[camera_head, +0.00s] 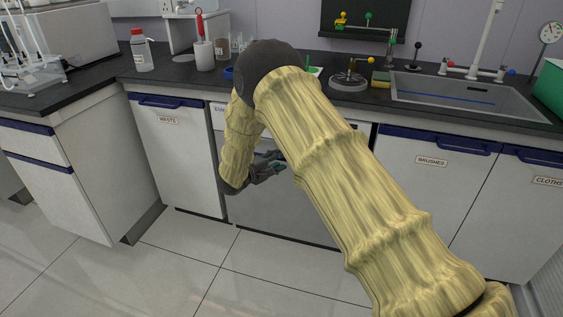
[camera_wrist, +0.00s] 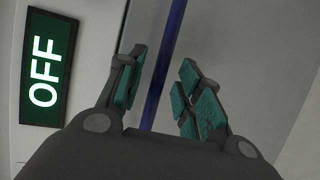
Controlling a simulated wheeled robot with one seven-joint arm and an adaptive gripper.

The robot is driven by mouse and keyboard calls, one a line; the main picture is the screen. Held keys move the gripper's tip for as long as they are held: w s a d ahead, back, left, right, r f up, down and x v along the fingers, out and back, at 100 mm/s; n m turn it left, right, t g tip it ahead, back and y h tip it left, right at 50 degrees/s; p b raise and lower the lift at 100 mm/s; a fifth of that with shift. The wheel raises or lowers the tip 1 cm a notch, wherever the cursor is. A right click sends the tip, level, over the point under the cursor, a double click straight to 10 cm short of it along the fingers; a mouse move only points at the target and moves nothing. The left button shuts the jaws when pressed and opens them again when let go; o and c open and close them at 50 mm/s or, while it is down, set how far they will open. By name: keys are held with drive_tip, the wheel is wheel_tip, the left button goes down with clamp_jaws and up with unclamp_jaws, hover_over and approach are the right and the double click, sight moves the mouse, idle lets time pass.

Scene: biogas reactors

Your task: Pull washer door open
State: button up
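The washer (camera_head: 285,218) is the grey-white front under the counter between the WASTE cabinet and the BRUSHES cabinet; my arm hides much of it. My gripper (camera_head: 278,165) is in front of its upper part. In the wrist view my gripper (camera_wrist: 163,62) is open, with teal pads on its fingers. A blue bar (camera_wrist: 169,50), seemingly the door handle, runs between the two fingers; I cannot tell whether they touch it. A green OFF display (camera_wrist: 46,72) is on the panel left of the fingers. The door looks shut, though its top edge is mostly hidden.
The WASTE cabinet (camera_head: 176,150) stands left of the washer, and the BRUSHES cabinet (camera_head: 425,180) right. The dark countertop (camera_head: 105,72) above holds a bottle (camera_head: 141,52) and a sink (camera_head: 465,92). The tiled floor (camera_head: 190,255) in front is clear.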

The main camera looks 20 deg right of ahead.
drive_tip(key=shift+x, duration=1.25)
clamp_jaws()
